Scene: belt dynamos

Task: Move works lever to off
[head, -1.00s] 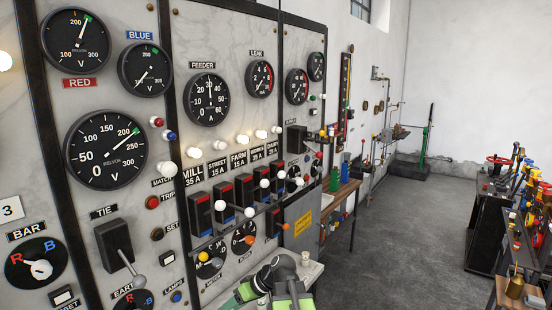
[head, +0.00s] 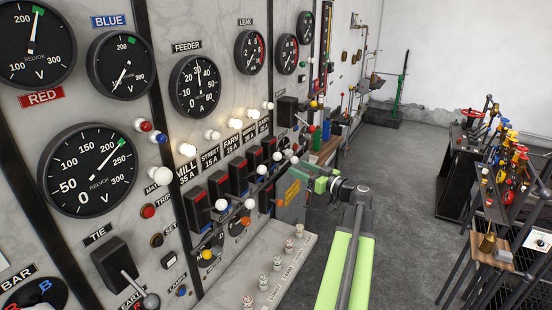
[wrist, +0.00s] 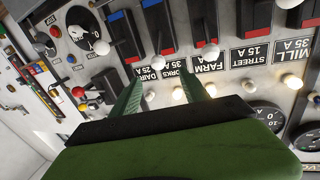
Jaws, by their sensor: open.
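The works lever belongs to the black and red switch (head: 254,159) below the WORKS label, fourth in the row; its white knob (head: 278,156) sticks out from the panel. In the wrist view the panel appears upside down, with the WORKS label (wrist: 180,66) and its switch (wrist: 160,27) ahead of the fingers. In the head view my gripper (head: 308,174) is just right of the lever row.
Lit white lamps (head: 187,149) sit above the switches. A pale ledge (head: 250,268) with several small knobs runs below. Open floor (head: 400,190) lies right of my arm.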

